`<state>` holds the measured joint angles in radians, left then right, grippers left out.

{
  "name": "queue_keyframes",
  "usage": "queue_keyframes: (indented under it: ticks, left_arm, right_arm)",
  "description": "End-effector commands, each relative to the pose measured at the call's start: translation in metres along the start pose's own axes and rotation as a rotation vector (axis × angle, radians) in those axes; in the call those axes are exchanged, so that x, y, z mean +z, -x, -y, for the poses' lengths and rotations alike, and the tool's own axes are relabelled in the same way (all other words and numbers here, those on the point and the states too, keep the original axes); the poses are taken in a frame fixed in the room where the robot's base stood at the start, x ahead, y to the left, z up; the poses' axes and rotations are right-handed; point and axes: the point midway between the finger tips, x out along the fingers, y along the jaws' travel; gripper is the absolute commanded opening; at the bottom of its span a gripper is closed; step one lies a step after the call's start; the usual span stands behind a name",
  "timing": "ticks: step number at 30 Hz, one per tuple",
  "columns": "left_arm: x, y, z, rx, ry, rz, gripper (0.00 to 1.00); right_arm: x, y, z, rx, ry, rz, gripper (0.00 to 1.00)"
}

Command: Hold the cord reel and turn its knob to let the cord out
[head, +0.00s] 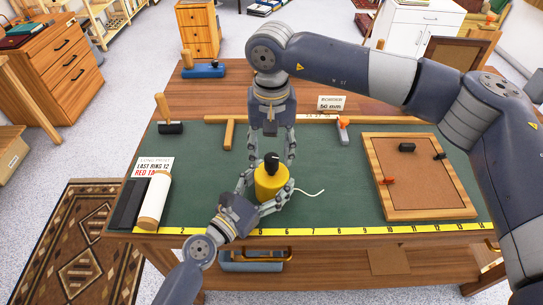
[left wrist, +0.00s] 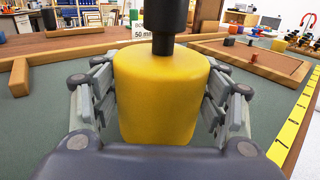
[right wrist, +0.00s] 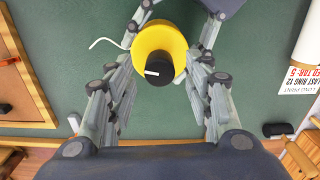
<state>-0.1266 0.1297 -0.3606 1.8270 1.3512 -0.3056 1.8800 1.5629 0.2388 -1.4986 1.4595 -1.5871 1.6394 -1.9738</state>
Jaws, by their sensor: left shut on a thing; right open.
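The cord reel (head: 268,184) is a yellow drum standing upright on the green mat, with a black knob (head: 271,161) on top. A short white cord (head: 308,193) comes out of its right side in the head view. My left gripper (head: 268,196) is shut on the drum from the near side; the drum fills the space between its fingers in the left wrist view (left wrist: 168,95). My right gripper (head: 272,150) points down from above, open, its fingers on either side of the knob and apart from it. In the right wrist view the knob (right wrist: 160,71) shows a white mark.
A wood-framed tray (head: 425,213) with small pieces lies at the right. A white roll (head: 153,202), a card (head: 152,168) and a dark block lie at the left. A yellow ruler strip (head: 350,231) runs along the front edge. Wooden bars lie behind the reel.

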Motion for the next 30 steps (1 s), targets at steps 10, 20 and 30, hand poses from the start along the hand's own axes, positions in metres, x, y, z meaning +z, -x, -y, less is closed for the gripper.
queue_keyframes:
  ticks: [10, 20, 30]
  left_arm:
    - [0.0, 0.0, -0.001, 0.002, 0.0, 0.0, 0.32]
    - [0.0, 0.0, -0.001, 0.002, -0.001, 0.0, 0.32]
    - [0.0, 0.0, -0.001, 0.002, -0.001, 0.001, 0.91]
  right_arm:
    - [-0.001, 0.073, 0.0, 0.0, -0.001, -0.003, 0.47]
    - [-0.001, 0.094, 0.0, 0.0, 0.0, -0.001, 0.47]
    - [0.0, 0.094, 0.0, 0.0, 0.0, 0.0, 0.47]
